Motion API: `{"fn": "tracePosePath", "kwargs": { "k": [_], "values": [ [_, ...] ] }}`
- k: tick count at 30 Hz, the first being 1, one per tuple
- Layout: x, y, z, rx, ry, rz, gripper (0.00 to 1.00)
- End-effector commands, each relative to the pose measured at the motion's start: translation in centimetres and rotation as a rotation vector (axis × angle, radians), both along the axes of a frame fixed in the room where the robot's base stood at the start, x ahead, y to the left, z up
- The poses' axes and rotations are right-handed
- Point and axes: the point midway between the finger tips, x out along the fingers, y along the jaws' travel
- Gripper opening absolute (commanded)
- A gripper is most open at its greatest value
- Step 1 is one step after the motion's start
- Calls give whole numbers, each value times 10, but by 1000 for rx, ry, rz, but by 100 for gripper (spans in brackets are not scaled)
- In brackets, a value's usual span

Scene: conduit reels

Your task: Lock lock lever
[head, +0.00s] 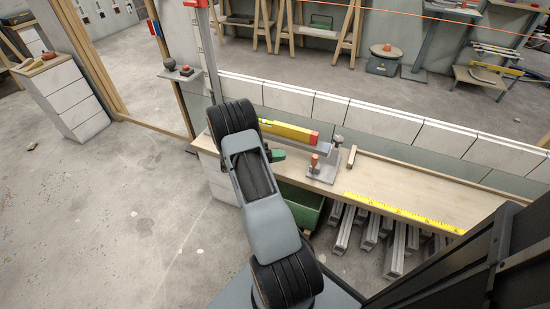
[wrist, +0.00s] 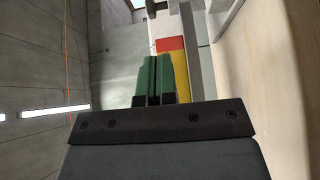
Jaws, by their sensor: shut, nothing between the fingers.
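A small metal fixture (head: 323,169) stands on the wooden bench. It carries an upright orange-handled lever (head: 314,161) and a grey knob (head: 338,141) behind it. I cannot tell for sure which of these is the lock lever, or its exact setting. My gripper (head: 278,155) has green fingers and is left of the fixture, apart from it, near the bench's left part. In the wrist view, the fingers of my gripper (wrist: 153,78) are together with nothing between them. The fixture cannot be made out in the wrist view.
A yellow bar with a red end (head: 285,130) lies beside a grey rail (head: 318,146) behind my gripper; the yellow bar (wrist: 178,72) also shows in the wrist view. A wooden block (head: 351,157) and a yellow measuring strip (head: 405,213) are right of the fixture. A green bin (head: 304,204) is below.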

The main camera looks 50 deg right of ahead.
Motion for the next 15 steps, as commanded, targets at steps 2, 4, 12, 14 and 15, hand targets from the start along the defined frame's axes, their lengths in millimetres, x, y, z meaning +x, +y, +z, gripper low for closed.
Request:
{"fn": "tracePosePath", "kwargs": {
  "k": [2, 4, 12, 14, 15],
  "values": [
    [-12, -13, -2, -1, 1, -5, 0],
    [-20, -24, -2, -1, -1, -5, 0],
    [-52, -46, -2, 1, 2, -1, 0],
    [-58, -46, -2, 1, 1, -2, 0],
    [-62, -47, -2, 1, 1, -2, 0]
  ]
}}
